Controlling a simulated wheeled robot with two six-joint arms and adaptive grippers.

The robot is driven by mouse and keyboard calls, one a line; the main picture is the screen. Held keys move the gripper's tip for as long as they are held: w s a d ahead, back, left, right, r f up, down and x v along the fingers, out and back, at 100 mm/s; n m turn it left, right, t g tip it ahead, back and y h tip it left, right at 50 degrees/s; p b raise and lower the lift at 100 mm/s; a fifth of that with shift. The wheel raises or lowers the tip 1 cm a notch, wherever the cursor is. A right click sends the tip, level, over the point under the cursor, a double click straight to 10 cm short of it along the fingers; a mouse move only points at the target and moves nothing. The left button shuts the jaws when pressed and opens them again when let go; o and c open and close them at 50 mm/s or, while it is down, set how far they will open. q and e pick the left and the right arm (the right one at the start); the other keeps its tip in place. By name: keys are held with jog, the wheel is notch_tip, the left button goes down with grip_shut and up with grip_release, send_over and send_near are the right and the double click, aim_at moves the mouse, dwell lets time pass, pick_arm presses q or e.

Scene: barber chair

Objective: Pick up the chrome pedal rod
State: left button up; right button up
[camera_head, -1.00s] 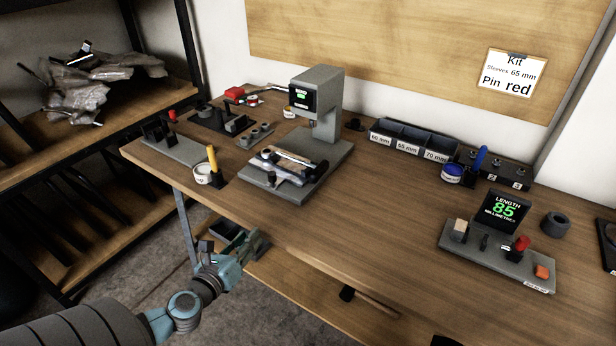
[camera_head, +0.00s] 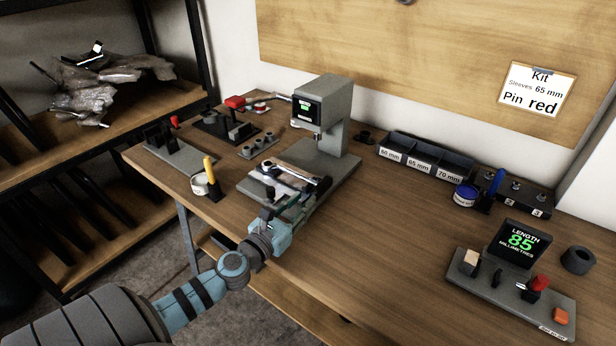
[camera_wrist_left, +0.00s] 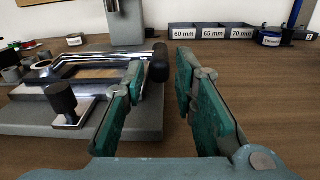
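A chrome rod with a black end (camera_wrist_left: 158,62) shows in the left wrist view, lying along a shiny metal frame on the grey press base (camera_wrist_left: 150,122). I take it as the chrome pedal rod. In the head view it lies across the assembly (camera_head: 292,172) on the base of the grey press (camera_head: 340,110). My left gripper (camera_head: 283,212) is over the front of the bench by this assembly. In the wrist view its teal fingers (camera_wrist_left: 162,78) are apart, with the black end just beyond the left fingertip. Nothing is held. My right gripper is out of view.
A black knob (camera_wrist_left: 62,98) stands on the frame's near side. A yellow-handled tool (camera_head: 209,172) is at the bench's left edge. Labelled bins (camera_head: 425,158) stand at the back. A display fixture (camera_head: 518,245) is at the right. The bench between them is clear.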

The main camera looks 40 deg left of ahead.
aim_at(313, 192)
pick_arm(q)
jog(key=w, duration=0.4)
jog(key=w+f, duration=0.1)
jog(key=w, duration=0.1)
jog(key=shift+a, duration=0.2)
jog(key=shift+s, duration=0.1)
grip_shut()
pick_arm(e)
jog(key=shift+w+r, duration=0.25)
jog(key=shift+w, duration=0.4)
pick_arm(q)
jog(key=shift+r, duration=0.1)
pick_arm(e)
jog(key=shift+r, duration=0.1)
